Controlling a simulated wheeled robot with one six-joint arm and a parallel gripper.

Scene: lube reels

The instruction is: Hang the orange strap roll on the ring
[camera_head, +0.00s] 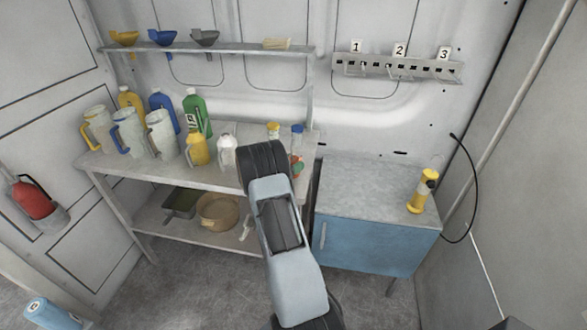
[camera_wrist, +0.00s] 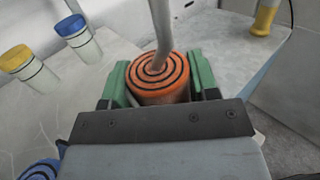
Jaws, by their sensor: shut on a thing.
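The orange strap roll (camera_wrist: 172,88), with a dark spiral on its end face, sits between the green fingers of my gripper (camera_wrist: 158,80) in the wrist view. The fingers are shut on its sides. A grey rod overlaps the middle of its face. In the head view a small part of the orange roll (camera_head: 298,170) shows past my arm, at the right end of the workbench; I cannot tell whether it touches the bench. The wall rail (camera_head: 385,66) carries labels 1, 2 and 3 and small hooks; no ring can be made out clearly.
Blue-capped (camera_head: 297,135) and yellow-capped (camera_head: 273,131) containers stand close by on the bench (camera_head: 110,160). Jugs and bottles fill its left. A blue cabinet (camera_head: 365,235) at right holds a yellow flashlight (camera_head: 422,192); its top is otherwise clear. A shelf (camera_head: 230,48) rises behind.

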